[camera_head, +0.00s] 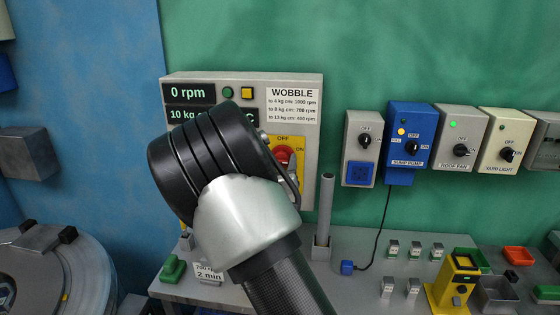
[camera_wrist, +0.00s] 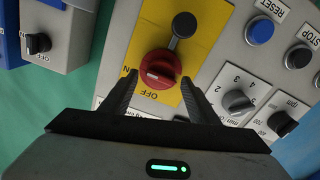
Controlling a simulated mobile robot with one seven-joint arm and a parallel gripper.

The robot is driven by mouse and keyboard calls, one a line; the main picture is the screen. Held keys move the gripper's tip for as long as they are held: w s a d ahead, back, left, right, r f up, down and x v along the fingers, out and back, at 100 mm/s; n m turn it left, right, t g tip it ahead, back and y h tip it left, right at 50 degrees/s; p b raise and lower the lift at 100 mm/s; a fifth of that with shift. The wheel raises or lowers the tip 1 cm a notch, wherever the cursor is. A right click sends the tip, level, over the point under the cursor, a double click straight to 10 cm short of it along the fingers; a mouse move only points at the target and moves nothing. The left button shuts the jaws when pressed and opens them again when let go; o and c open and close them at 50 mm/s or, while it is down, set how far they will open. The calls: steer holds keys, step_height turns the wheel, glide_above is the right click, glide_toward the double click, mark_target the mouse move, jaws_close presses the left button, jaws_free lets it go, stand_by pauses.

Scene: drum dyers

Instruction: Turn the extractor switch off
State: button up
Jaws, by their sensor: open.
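A red rotary switch (camera_wrist: 160,68) sits on a yellow plate (camera_wrist: 206,18) marked ON and OFF in the wrist view. Its red grip seems to lie crosswise toward the ON mark, and a dark rounded arm extends from it away from OFF. I read no "extractor" label. My gripper (camera_wrist: 158,98) is open, its two dark fingers on either side of the switch's OFF side; I cannot tell whether they touch it. In the head view the red switch (camera_head: 284,155) shows partly beside my wrist, on the control panel (camera_head: 313,84); my fingers are hidden there.
Sump pump (camera_head: 411,118), roof fan (camera_head: 463,123) and yard light (camera_head: 498,122) switch boxes hang to the right. A grey post (camera_head: 325,215) stands close by my wrist.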

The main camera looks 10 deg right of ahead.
steer(key=shift+w+d, duration=0.2)
steer(key=shift+w, duration=0.25)
steer(key=c, duration=1)
steer(key=shift+c, duration=0.2)
